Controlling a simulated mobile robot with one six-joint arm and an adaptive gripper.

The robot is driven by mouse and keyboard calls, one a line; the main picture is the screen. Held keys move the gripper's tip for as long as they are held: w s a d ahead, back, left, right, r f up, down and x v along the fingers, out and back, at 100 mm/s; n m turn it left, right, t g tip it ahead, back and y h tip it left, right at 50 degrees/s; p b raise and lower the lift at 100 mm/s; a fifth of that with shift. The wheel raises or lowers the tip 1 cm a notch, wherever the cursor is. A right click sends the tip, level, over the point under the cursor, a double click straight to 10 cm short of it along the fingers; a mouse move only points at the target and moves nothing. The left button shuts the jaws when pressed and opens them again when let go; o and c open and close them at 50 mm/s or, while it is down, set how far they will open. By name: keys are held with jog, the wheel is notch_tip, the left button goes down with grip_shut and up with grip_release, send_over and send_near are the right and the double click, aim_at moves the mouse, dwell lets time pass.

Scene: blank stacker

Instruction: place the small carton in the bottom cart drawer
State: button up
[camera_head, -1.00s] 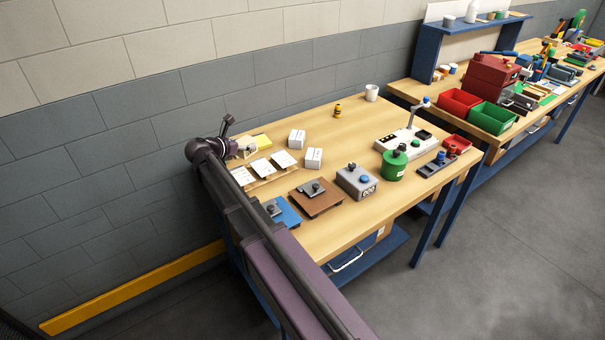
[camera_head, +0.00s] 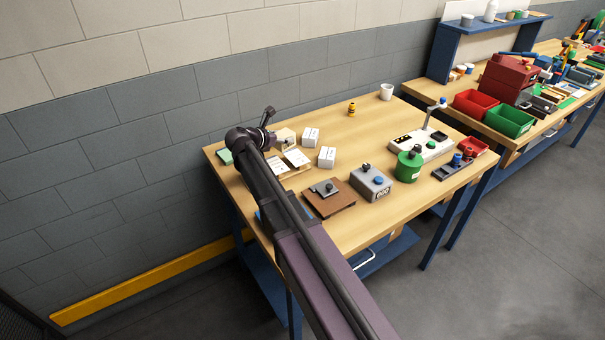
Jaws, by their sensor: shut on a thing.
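My gripper (camera_head: 275,139) is over the back left part of the wooden workbench (camera_head: 345,225). It is shut on a small cream carton (camera_head: 287,139), which shows just right of the gripper. The fingers are too small and partly hidden to make out, and I cannot tell how high the carton is above the bench. Two white cartons, one behind (camera_head: 310,137) and one in front (camera_head: 327,157), stand on the bench to the right of it. I see no cart and no bottom cart drawer in this view.
White cards (camera_head: 297,157) lie below the gripper. A brown plate (camera_head: 330,198), a grey box (camera_head: 370,184), a green canister (camera_head: 408,167) and a white fixture (camera_head: 424,145) stand to the right. A grey block wall (camera_head: 190,123) is close behind. Grey floor (camera_head: 500,270) is clear at right.

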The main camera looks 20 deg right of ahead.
jog(key=shift+s, duration=0.1)
jog(key=s+d+m+g+h, duration=0.1)
jog(key=s+d+m+g, duration=0.1)
jog(key=s+d, duration=0.5)
jog(key=shift+s+d+f+g+b, duration=0.2)
jog(key=shift+d+f+g+b, duration=0.2)
jog(key=shift+d, duration=0.75)
jog(key=b, duration=0.6)
send_over(316, 180)
notch_tip(316, 180, down, 6)
jog(key=shift+a+f, duration=0.1)
jog(key=shift+f, duration=0.1)
jog(key=shift+f+b, duration=1.8)
jog(key=shift+b, duration=0.15)
